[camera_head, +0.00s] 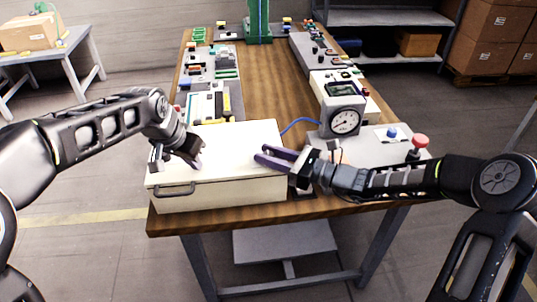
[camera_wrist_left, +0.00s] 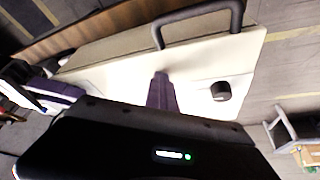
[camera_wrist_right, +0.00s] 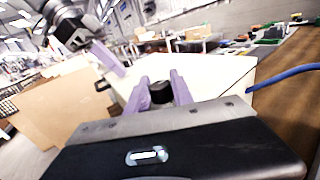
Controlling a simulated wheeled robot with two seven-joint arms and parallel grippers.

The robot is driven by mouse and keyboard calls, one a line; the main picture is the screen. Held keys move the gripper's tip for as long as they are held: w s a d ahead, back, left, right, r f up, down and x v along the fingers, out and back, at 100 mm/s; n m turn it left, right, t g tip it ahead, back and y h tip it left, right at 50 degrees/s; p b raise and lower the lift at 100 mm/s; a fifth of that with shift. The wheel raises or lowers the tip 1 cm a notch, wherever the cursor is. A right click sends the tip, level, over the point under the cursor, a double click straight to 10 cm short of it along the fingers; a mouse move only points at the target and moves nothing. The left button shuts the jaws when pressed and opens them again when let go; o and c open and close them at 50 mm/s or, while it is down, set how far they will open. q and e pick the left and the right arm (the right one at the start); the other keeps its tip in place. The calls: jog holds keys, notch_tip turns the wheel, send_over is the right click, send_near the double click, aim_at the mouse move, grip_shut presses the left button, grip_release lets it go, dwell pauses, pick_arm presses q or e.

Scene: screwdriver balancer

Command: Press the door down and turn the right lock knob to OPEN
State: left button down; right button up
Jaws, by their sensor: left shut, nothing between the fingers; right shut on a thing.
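The cream box (camera_head: 165,200) stands at the table's near edge, its pale door (camera_head: 232,140) on top and lying flat. A dark handle (camera_head: 175,190) is on its front and also shows in the left wrist view (camera_wrist_left: 200,14). My left gripper (camera_head: 200,164) is shut and empty, fingertips at the door's left part; contact is unclear. A black knob (camera_wrist_left: 221,91) sits beside its fingers in the left wrist view. My right gripper (camera_head: 262,155) is at the door's right part. In the right wrist view its purple fingers are shut on the black right lock knob (camera_wrist_right: 160,92). Lock markings are not readable.
A dial gauge (camera_head: 343,120) and a grey panel with a red button (camera_head: 420,141) stand right of the box. A blue cable (camera_head: 298,124) runs behind the box's right corner. Trays of parts (camera_head: 208,102) line the left side. The table's middle (camera_head: 270,80) is clear.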

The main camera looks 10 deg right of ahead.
grip_shut()
jog(key=shift+s+a+t, duration=0.1)
jog(key=shift+t, duration=0.2)
jog(key=shift+m+t+h, duration=0.8)
jog(key=shift+m+h, duration=0.1)
jog(key=o, duration=0.7)
grip_release()
jog(key=shift+o, duration=0.2)
